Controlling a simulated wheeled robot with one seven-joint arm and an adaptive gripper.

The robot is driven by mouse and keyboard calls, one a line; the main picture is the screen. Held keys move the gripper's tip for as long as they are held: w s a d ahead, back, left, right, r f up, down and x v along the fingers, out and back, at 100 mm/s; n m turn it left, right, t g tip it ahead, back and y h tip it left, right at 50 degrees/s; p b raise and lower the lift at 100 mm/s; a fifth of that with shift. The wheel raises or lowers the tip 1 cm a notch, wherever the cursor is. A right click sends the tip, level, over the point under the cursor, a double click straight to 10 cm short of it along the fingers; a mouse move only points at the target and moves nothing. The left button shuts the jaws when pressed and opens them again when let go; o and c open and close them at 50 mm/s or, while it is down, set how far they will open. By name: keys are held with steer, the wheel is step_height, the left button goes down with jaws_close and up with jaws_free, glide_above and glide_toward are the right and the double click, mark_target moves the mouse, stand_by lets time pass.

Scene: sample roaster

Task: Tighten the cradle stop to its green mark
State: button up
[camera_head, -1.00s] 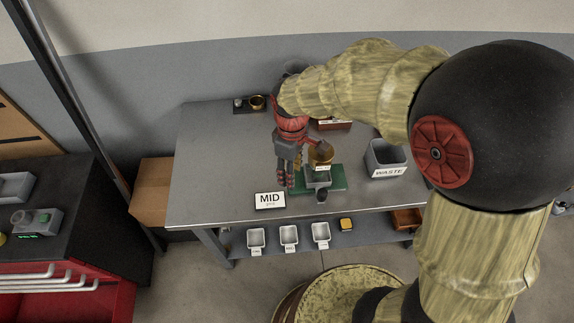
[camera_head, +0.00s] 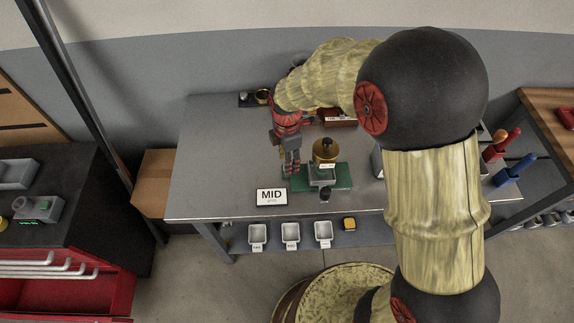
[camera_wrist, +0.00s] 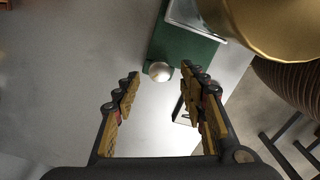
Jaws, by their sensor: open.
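A green base (camera_head: 343,183) stands on the steel table, with a brass drum (camera_head: 325,152) on a grey cradle (camera_head: 322,176) above it. In the wrist view the green base (camera_wrist: 183,50) and the brass drum (camera_wrist: 275,35) fill the upper right. A shiny round silver knob (camera_wrist: 158,71) sits at the base's edge; it may be the cradle stop. My gripper (camera_head: 291,170) is open just left of the cradle. In the wrist view its fingertips (camera_wrist: 160,76) lie on either side of the knob, with visible gaps. I cannot make out a green mark.
A MID card (camera_head: 271,197) stands at the table's front edge, left of the base. A dark knob or handle (camera_head: 325,194) projects in front of the base. Several white bins line the lower shelf (camera_head: 289,234). The table's left part (camera_head: 220,160) is clear.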

steer(key=shift+f, duration=1.1)
steer(key=shift+c, duration=1.1)
jaws_close()
